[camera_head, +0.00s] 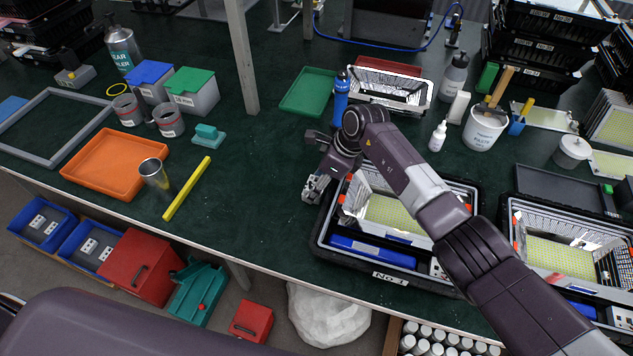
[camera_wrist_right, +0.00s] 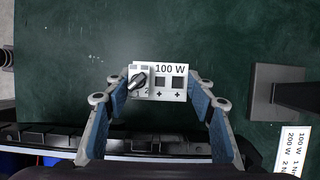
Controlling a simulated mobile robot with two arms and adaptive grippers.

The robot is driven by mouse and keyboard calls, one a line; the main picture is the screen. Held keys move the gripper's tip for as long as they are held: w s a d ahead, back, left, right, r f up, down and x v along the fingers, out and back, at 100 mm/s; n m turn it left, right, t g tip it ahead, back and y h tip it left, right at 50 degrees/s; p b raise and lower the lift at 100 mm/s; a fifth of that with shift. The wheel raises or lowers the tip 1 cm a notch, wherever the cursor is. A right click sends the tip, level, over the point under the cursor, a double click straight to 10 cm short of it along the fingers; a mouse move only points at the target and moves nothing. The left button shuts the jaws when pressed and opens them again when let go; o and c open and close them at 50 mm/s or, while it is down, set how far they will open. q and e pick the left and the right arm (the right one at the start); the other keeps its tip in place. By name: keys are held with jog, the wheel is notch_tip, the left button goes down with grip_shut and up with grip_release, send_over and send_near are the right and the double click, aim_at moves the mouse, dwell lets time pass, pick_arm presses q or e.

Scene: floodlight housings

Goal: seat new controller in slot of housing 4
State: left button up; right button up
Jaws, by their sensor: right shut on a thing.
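In the right wrist view the gripper (camera_wrist_right: 160,103) is shut on a white controller (camera_wrist_right: 175,86) marked 100 W, with a dark knob and two square sockets. The knob points up and right. A second open housing (camera_head: 565,235) stands farther right, with a light panel and a part in its lower right corner. Its number is not readable. My left gripper is not in view.
The black case edge (camera_wrist_right: 60,140) runs close below the gripper in the wrist view. A grey post foot (camera_wrist_right: 276,92) and a printed wattage card (camera_wrist_right: 296,150) are at right. The bench left of the gripper is clear up to a yellow bar (camera_head: 187,188) and orange tray (camera_head: 115,165).

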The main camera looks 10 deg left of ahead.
jog(key=shift+f, duration=0.2)
jog(key=o, duration=1.2)
jog(key=shift+r, duration=0.15)
